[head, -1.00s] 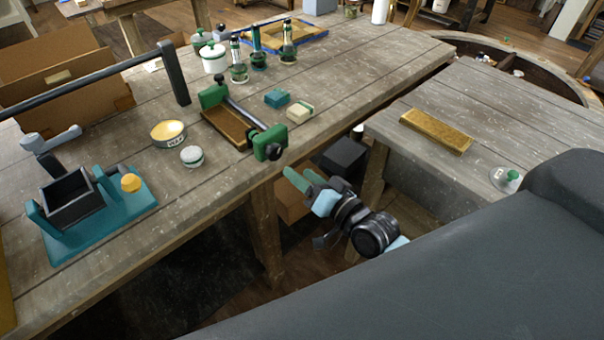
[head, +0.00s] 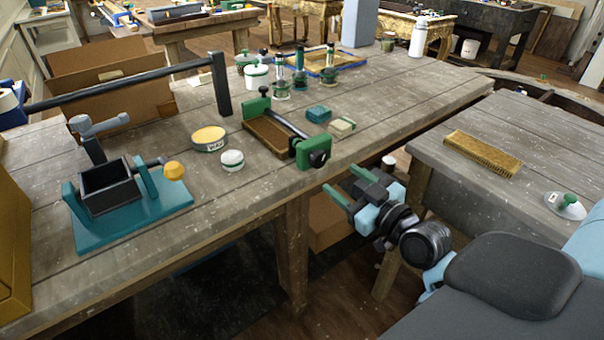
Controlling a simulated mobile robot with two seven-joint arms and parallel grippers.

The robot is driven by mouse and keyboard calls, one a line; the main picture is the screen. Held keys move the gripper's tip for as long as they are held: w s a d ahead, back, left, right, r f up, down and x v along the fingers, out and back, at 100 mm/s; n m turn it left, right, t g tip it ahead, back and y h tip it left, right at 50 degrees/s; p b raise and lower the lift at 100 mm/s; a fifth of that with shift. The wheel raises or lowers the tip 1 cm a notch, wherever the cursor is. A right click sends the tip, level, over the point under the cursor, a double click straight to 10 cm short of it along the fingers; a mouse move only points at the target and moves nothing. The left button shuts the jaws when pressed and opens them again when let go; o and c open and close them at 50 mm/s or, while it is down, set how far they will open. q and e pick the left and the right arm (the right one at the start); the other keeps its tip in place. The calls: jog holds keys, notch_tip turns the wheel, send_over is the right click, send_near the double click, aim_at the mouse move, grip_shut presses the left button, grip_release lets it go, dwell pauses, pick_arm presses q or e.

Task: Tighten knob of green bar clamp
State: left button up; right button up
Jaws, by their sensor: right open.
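The green bar clamp (head: 311,152) lies on the workbench near its front edge, around a brown wooden piece (head: 268,134). Its dark metal bar runs between a far green jaw and a near green jaw. My right gripper (head: 345,187) is below and in front of the knob, off the bench edge, apart from the clamp. Its two green-tipped fingers are spread and empty. My left gripper is not in view.
A teal fixture with a dark box (head: 150,212), a wax tin (head: 209,139) and a white-lidded jar (head: 232,160) stand left of the clamp. A second table (head: 470,195) bears a brass-coloured brush (head: 484,153). A gap separates the tables.

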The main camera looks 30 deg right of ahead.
aim_at(321, 162)
jog(key=w+p, duration=0.1)
jog(key=w, duration=0.6)
jog(key=shift+a, duration=0.15)
jog(key=shift+w, duration=0.45)
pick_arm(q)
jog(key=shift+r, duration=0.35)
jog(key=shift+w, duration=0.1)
